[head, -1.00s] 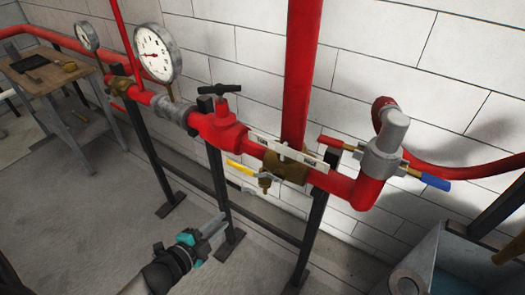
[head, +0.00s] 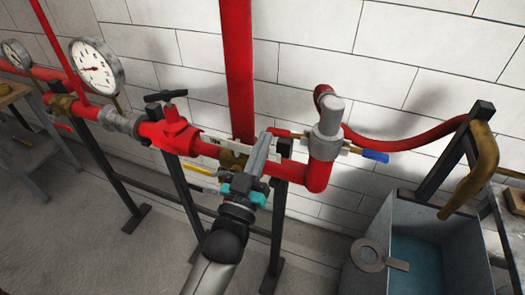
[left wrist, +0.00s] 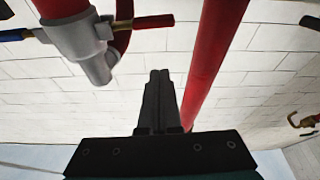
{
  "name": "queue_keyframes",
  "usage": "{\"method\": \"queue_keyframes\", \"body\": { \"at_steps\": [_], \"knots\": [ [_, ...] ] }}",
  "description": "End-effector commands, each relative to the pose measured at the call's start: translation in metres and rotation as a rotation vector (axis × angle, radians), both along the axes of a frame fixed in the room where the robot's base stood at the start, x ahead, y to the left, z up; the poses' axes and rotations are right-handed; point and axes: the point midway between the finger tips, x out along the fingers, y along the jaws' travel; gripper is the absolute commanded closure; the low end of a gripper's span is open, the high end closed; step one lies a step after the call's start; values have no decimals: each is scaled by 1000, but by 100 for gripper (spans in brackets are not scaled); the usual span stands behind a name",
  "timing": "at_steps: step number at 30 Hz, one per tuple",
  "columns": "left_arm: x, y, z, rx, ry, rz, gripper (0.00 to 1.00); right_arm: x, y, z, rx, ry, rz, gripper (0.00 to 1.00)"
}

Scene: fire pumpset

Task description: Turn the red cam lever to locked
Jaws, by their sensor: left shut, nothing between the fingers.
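The red cam lever (head: 280,132) sticks out to the left of the grey coupling (head: 325,146) in the head view, with its end close behind my left fingertips. In the left wrist view the red lever (left wrist: 153,21) shows above the fingertips, on one side of the coupling (left wrist: 85,40). A blue lever (head: 375,156) sticks out on the coupling's other side. My left gripper (head: 264,138) is shut and empty in front of the pipe; its fingers also show in the left wrist view (left wrist: 160,75). I cannot tell whether it touches the lever. My right gripper is not in view.
A red vertical pipe (head: 237,70) rises just left of my gripper. A red valve with a black handle (head: 166,96) and a yellow lever (head: 200,171) are further left. A red hose (head: 420,136) runs right, above a grey water tank (head: 400,215).

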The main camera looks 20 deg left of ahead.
Motion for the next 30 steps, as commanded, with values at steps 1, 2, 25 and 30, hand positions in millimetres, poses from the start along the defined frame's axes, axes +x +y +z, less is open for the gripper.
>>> {"method": "queue_keyframes", "body": {
  "at_steps": [1,2,25,30],
  "knots": [
    [10,0,5,0,-3,0,100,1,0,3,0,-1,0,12],
    [14,0,7,1,-2,0,100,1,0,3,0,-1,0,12],
    [60,-3,-20,3,2,1,100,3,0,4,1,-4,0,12],
    [60,-3,-20,3,2,1,100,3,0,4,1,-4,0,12]
  ]
}}
